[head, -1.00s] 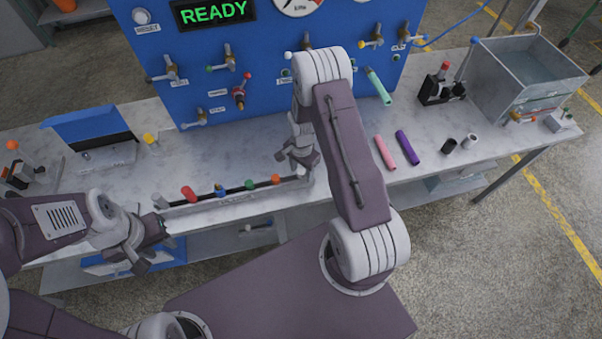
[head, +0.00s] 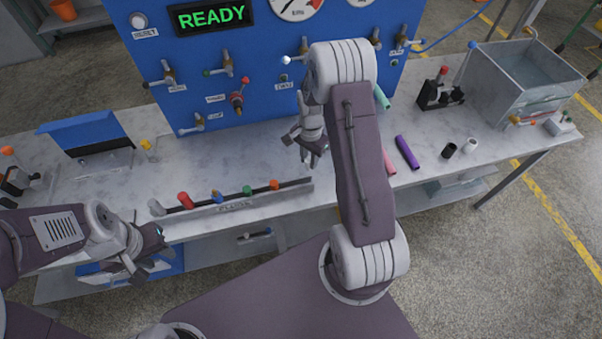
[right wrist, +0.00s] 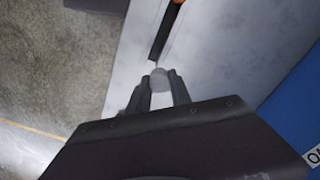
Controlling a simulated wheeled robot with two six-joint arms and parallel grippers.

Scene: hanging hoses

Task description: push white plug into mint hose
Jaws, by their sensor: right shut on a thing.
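My right gripper (head: 311,158) is above the table, past the right end of the plug rack (head: 240,205). In the right wrist view its fingers (right wrist: 159,92) are shut on the white plug (right wrist: 160,76), whose pale round end shows between the tips. The head view does not show the plug clearly. The mint hose (head: 382,97) hangs at the right side of the blue panel, partly hidden behind my right arm. My left gripper (head: 135,262) is at the table's front edge at the left; its finger opening is unclear.
The rack holds red (head: 185,200), blue (head: 217,196), green (head: 247,191) and orange (head: 273,185) plugs. A pink hose (head: 390,163) and a purple hose (head: 407,152) lie on the table. The blue panel (head: 270,60) stands behind with several valves. A metal tank (head: 515,80) is at right.

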